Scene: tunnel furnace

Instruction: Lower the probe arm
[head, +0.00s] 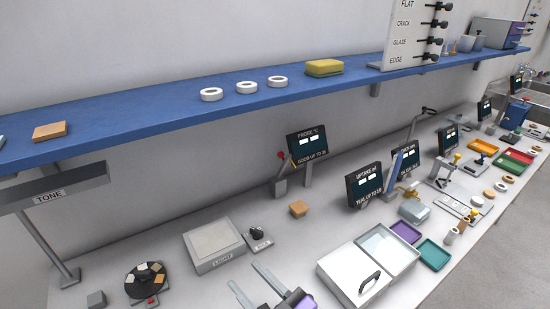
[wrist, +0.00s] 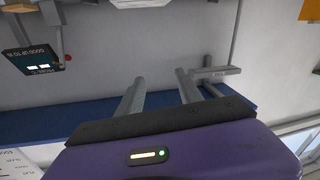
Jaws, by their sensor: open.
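The probe stand (head: 280,186) is a small grey post on the bench against the back wall, left of the dark PROBE °C display (head: 307,145). Its thin arm stands up from the post, with a red knob (head: 281,155) near the top. In the wrist view, which is upside down, the display (wrist: 36,58) and the red knob (wrist: 68,57) are at the upper left. My gripper (head: 245,276) is open and empty at the bottom of the head view, in front of the probe stand and apart from it. Its two grey fingers also show in the wrist view (wrist: 160,77).
A tan block (head: 299,209) lies below the probe display. A LIGHT box (head: 214,245) and a dark turntable (head: 147,282) are at left; a white lidded box (head: 355,275) is at right. A blue shelf (head: 180,111) hangs above the bench.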

